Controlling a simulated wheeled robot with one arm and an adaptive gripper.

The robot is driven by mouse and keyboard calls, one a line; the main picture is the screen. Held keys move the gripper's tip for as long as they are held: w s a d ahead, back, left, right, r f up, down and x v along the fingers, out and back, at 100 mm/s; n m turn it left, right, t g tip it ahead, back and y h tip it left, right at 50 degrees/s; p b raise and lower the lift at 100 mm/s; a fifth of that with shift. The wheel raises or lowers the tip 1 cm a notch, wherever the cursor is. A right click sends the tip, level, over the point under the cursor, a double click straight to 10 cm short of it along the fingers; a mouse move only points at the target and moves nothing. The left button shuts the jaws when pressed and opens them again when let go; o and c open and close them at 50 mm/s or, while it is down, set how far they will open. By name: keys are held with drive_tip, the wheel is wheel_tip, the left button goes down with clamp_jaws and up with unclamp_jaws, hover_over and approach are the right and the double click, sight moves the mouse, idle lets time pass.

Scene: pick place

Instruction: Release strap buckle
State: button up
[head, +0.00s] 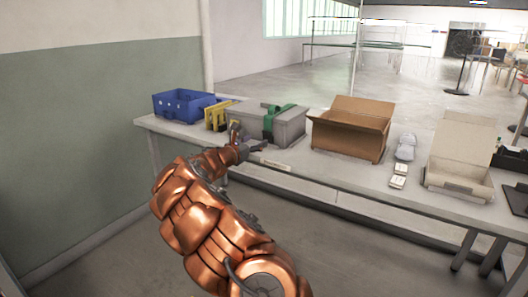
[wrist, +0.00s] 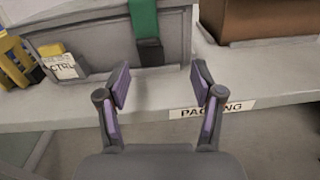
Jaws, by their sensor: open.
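A grey case (head: 284,125) with a green strap (head: 272,118) around it stands on the table. In the wrist view the green strap (wrist: 144,18) hangs down the front of the grey case (wrist: 85,40). A dark piece, perhaps the buckle (wrist: 151,52), sits at the strap's lower end. My gripper (wrist: 160,82) is open and empty, in front of the case and just below the dark piece, apart from it as far as I can tell. In the head view my gripper (head: 252,148) is at the table's front edge, small and partly hidden by my arm.
A blue crate (head: 182,105) and a yellow item (head: 216,116) stand left of the case. An open cardboard box (head: 350,128) stands to the right, then small grey and white items (head: 401,160) and an open pale box (head: 461,160). A "PACKING" label (wrist: 212,109) marks the table edge (wrist: 285,88).

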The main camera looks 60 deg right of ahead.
sight(267, 138)
drive_tip(key=shift+n+t, duration=0.3)
drive_tip(key=shift+n, duration=0.3)
drive_tip(key=d+f, duration=0.1)
drive_tip(key=d, duration=0.1)
drive_tip(key=w+d+f+b, duration=0.1)
drive_tip(key=d, duration=0.2)
drive_tip(key=d+f, duration=0.1)
drive_tip(key=d, duration=0.1)
drive_tip(key=shift+w+d, duration=0.3)
drive_tip(key=shift+w, duration=0.1)
drive_tip(key=shift+d+r, duration=0.2)
drive_tip(key=shift+d, duration=0.3)
drive_tip(key=c, duration=1.1)
drive_tip(key=shift+f+b, duration=0.15)
drive_tip(key=shift+b, duration=0.3)
drive_tip(key=shift+c, duration=0.3)
